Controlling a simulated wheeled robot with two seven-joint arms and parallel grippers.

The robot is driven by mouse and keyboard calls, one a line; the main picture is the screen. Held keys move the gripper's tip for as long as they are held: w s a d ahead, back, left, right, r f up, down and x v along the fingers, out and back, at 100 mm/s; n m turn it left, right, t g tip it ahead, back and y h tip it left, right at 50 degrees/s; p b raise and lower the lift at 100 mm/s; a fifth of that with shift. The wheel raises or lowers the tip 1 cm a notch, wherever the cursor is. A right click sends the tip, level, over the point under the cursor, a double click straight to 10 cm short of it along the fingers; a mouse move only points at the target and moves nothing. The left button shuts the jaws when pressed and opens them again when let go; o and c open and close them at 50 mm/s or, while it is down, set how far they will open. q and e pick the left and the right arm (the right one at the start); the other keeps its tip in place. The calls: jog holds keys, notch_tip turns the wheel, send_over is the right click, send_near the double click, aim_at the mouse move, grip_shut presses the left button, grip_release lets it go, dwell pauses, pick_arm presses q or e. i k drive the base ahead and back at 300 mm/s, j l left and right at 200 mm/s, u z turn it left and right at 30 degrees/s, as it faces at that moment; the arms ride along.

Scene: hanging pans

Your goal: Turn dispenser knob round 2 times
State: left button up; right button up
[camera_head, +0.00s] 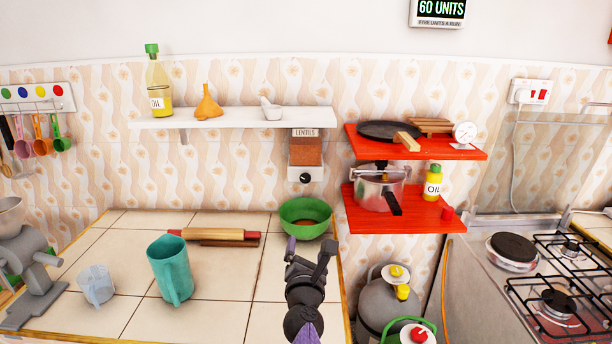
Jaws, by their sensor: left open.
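The lentils dispenser (307,152) hangs on the wall under the white shelf, with a brown-orange fill behind its clear front. Its round black knob (305,178) sits on the white base, with nothing touching it. A green bowl (306,228) stands on the counter below the dispenser, with a little brown content inside. My left gripper (309,252) is open and empty, in front of the bowl's near side and lower in the picture than the knob. Whether it touches the bowl cannot be told. My right gripper is not in view.
A rolling pin (213,235), a teal jug (170,270) and a clear cup (96,286) stand left on the tiled counter. Red shelves (405,216) with a pot (378,189) and pan jut out at right. The white shelf (232,118) overhangs the dispenser.

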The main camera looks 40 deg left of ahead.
aim_at(305, 178)
jog(key=i+j, duration=0.7)
jog(key=j, duration=0.2)
